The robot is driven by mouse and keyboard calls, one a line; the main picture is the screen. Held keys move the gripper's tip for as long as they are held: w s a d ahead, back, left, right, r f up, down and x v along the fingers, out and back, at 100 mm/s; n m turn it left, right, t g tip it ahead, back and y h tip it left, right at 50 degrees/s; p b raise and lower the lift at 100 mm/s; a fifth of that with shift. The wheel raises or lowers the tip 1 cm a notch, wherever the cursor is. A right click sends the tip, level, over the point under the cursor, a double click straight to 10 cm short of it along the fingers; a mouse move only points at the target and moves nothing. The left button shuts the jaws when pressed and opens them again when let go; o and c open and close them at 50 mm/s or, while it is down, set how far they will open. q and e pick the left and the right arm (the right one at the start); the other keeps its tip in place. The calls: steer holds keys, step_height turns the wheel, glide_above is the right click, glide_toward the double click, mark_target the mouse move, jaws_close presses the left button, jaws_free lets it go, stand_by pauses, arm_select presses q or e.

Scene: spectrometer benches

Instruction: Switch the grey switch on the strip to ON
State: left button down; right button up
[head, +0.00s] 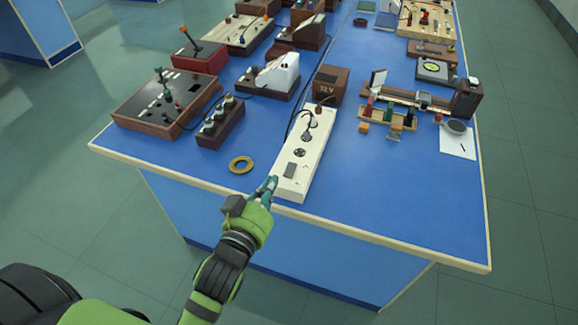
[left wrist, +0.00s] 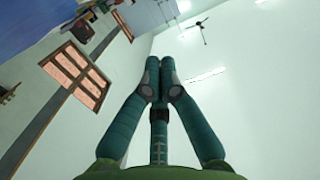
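The white power strip (head: 313,150) lies lengthwise on the blue bench, its near end by the front edge. The grey switch (head: 290,170) is on top near that end. I cannot tell which way it is set. A round dark socket and a plugged-in black cable are farther up the strip. My left gripper (head: 268,187) is at the bench's front edge, just left of the strip's near end; I cannot tell whether it touches. In the left wrist view its teal fingers (left wrist: 161,78) are together with nothing between them. My right gripper is not in view.
A yellow tape ring (head: 241,165) lies left of the strip. A block with several knobs (head: 220,124) and a wooden panel box (head: 165,103) stand farther left. A brown 12 V box (head: 330,86) stands behind the strip. The bench is clear to the right of the strip's near end.

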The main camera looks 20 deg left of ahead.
arm_select(q)
steer(key=p, duration=0.2)
glide_above(287, 173)
steer(key=s, duration=0.1)
steer(key=shift+s+f, duration=0.1)
steer(key=shift+f, duration=0.3)
steer(key=f, duration=0.1)
steer(key=w+f, duration=0.1)
steer(key=f, duration=0.1)
steer(key=shift+w+f, duration=0.1)
steer(key=shift+f, duration=0.6)
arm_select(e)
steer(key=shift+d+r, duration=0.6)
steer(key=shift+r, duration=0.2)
